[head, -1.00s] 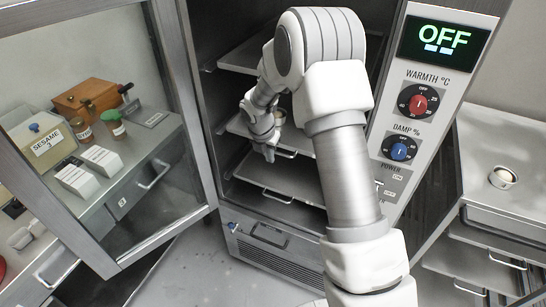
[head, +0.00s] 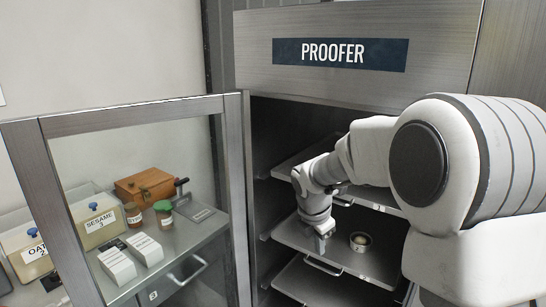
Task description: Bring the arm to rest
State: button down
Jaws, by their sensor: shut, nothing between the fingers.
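My gripper (head: 322,243) is at the end of my bent arm, inside the open proofer (head: 250,40). It points down over a middle shelf (head: 348,259). It is shut and holds nothing. A small white cup (head: 361,241) with something pale in it stands on that shelf, just right of my gripper and apart from it. My upper arm fills the right side of the view and hides part of the proofer's interior and its right side.
The proofer's glass door (head: 240,190) stands open at the left. Behind the glass, a counter (head: 200,235) holds a wooden box (head: 145,186), jars (head: 163,213), white boxes (head: 117,263) and labelled bins (head: 98,222). Shelves above and below leave limited height around my gripper.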

jog(key=s+d+r+m+t, duration=0.1)
jog(key=s+r+m, duration=0.4)
jog(key=s+m, duration=0.15)
jog(key=s+d+r+m, duration=0.1)
jog(key=s+r+m, duration=0.45)
jog(key=s, duration=0.25)
jog(key=s+m+t+y, duration=0.1)
jog(key=s+m+y, duration=0.1)
jog(key=s+m, duration=1)
jog(key=shift+s+f+t+b, duration=0.2)
jog(key=shift+s+t+b, duration=0.1)
jog(key=shift+s, duration=0.45)
